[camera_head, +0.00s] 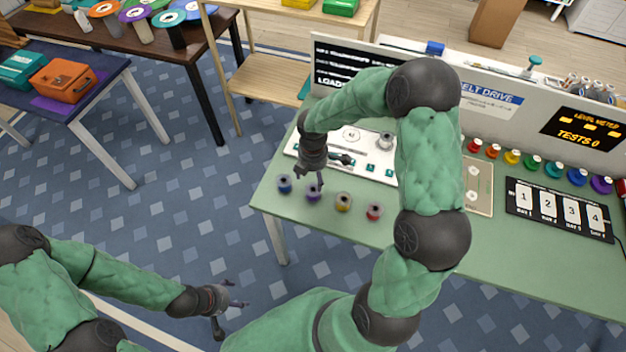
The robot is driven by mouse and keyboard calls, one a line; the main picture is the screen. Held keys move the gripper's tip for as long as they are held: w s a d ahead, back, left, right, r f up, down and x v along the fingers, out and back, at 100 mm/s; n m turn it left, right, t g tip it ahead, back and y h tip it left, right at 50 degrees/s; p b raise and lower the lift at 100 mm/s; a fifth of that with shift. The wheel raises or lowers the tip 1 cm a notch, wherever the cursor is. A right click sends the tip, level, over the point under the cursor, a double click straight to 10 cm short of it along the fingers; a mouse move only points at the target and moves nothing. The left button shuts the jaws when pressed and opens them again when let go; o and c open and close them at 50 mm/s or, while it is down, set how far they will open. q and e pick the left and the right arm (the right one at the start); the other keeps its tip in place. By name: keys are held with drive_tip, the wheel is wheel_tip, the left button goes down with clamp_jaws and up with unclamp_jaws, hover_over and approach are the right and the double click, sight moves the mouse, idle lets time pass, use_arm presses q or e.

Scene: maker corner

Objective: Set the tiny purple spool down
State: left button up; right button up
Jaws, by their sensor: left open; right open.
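The tiny purple spool (313,194) stands upright on the green table (480,250), near its front left edge. Whether a finger touches the spool, I cannot tell. My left gripper (237,302) is open and empty, low in front of the table and away from it.
A white board with small parts (375,165) lies behind the spools, partly hidden by my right arm. Larger coloured spools (533,163) line the back, by a numbered black panel (560,212). The table's front right is clear.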

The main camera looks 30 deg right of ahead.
drive_tip(key=shift+r, duration=0.65)
drive_tip(key=s+a+f+m+y, duration=0.1)
drive_tip(key=s+a+f+m, duration=0.1)
drive_tip(key=a+f, duration=0.1)
drive_tip(key=s+a+f+m+y, duration=0.1)
drive_tip(key=a+f+m, duration=0.1)
drive_tip(key=a+f, duration=0.1)
drive_tip(key=s+a+f+m+y, duration=0.1)
drive_tip(key=s+a+f+m, duration=0.1)
drive_tip(key=a+f+m, duration=0.1)
drive_tip(key=shift+s+a+f, duration=0.2)
drive_tip(key=shift+a+f, duration=0.05)
drive_tip(key=shift+a, duration=0.3)
drive_tip(key=shift+s+a+f, duration=0.15)
drive_tip(key=shift+a+f, duration=0.05)
drive_tip(key=shift+a, duration=0.3)
drive_tip(key=s+a+f+m+y, duration=0.1)
drive_tip(key=s+a+f+m, duration=0.6)
drive_tip(key=s+m, duration=0.4)
drive_tip(key=shift+s+f+m, duration=0.15)
drive_tip(key=shift+f+m, duration=0.15)
drive_tip(key=shift+m, duration=0.4)
